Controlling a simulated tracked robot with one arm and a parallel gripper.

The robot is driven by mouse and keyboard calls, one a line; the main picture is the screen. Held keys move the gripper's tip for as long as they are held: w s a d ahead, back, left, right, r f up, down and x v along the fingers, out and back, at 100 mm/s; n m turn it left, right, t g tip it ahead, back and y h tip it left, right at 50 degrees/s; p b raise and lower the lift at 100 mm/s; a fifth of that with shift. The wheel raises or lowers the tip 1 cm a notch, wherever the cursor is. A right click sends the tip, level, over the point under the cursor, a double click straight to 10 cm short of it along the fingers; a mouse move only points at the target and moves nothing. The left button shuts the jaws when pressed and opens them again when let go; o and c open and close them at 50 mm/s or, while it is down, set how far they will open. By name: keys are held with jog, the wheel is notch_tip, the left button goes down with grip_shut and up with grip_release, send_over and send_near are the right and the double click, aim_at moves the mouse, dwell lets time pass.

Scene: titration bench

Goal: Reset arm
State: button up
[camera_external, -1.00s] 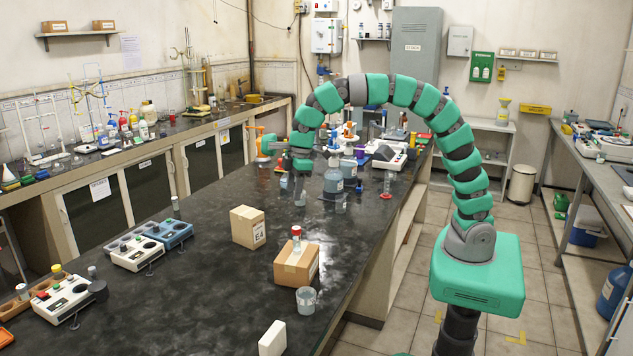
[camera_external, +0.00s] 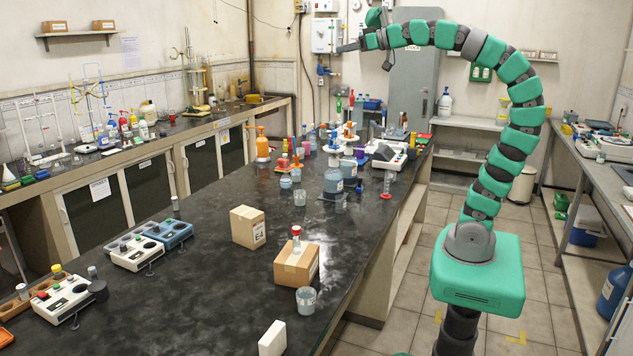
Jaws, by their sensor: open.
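My green and grey arm rises from its base at the right and arches high to the left over the bench. My gripper (camera_external: 364,57) is at the arm's end, in the air in front of the grey wall cabinet. Its fingers are spread apart, one pointing left and one downward, and nothing shows between them. It is well above the bench top and apart from every object there.
A beaker (camera_external: 306,299) stands near the right edge. The bench's middle is partly clear.

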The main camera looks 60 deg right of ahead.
jog(key=shift+s+d+r, duration=0.2)
jog(key=shift+s+r, duration=0.1)
jog(key=shift+r, duration=0.05)
jog(key=shift+f, duration=0.1)
